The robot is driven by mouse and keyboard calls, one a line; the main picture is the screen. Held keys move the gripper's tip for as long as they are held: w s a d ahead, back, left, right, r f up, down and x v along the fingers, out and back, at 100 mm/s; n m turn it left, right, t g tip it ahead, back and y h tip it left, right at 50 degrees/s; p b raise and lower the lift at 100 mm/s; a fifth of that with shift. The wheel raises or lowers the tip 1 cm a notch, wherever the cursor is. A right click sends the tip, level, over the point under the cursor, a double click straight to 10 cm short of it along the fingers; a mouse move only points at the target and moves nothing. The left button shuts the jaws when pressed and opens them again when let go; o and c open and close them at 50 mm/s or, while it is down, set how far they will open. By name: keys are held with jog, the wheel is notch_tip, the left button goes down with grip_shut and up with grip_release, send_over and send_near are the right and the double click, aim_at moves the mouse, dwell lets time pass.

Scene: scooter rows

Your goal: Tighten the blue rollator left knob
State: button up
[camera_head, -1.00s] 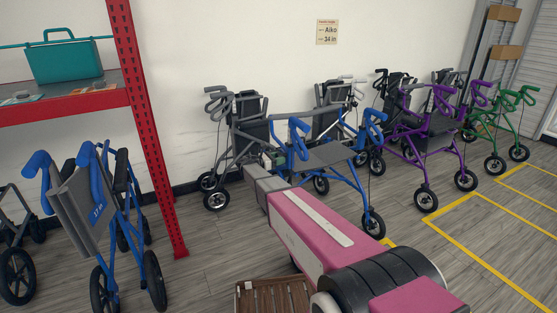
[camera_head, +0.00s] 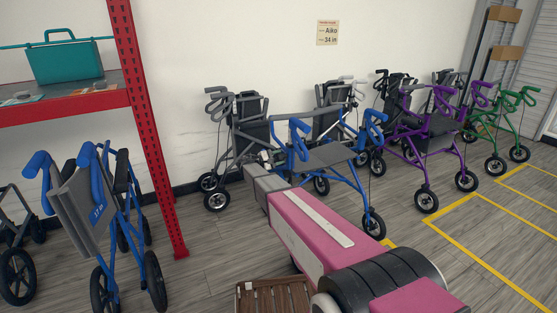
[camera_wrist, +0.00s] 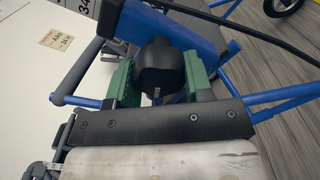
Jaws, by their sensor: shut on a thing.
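The blue rollator (camera_head: 345,172) stands unfolded in front of the wall in the head view, with its dark seat facing up. My gripper (camera_wrist: 160,80) has green fingers on both sides of a round black knob (camera_wrist: 160,66) in the wrist view. It is shut on this knob, which sits beside the rollator's blue frame. A short pale mark shows on the knob's near face. In the head view my pink arm reaches to the rollator's left side. The knob cannot be made out there.
A grey rollator (camera_head: 237,135) stands close at the left, and a purple one (camera_head: 430,140) and a green one (camera_head: 507,112) at the right. A folded blue rollator (camera_head: 80,200) stands by the red shelf (camera_head: 150,130). A wooden crate (camera_head: 272,298) is low in front.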

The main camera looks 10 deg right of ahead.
jog(key=m, duration=0.5)
jog(key=shift+r+m, duration=0.1)
jog(key=shift+m, duration=0.2)
jog(key=m, duration=0.5)
jog(key=shift+r, duration=0.15)
jog(key=m, duration=0.5)
jog(key=shift+r+m, duration=0.15)
jog(key=shift+m, duration=0.25)
jog(key=m, duration=0.5)
jog(key=shift+s+m, duration=0.15)
jog(key=shift+m, duration=0.15)
jog(key=o, duration=0.9)
jog(key=shift+r, duration=0.1)
jog(key=shift+a, duration=0.1)
jog(key=v, duration=1)
jog(key=shift+s+a, duration=0.15)
jog(key=shift+a, duration=0.15)
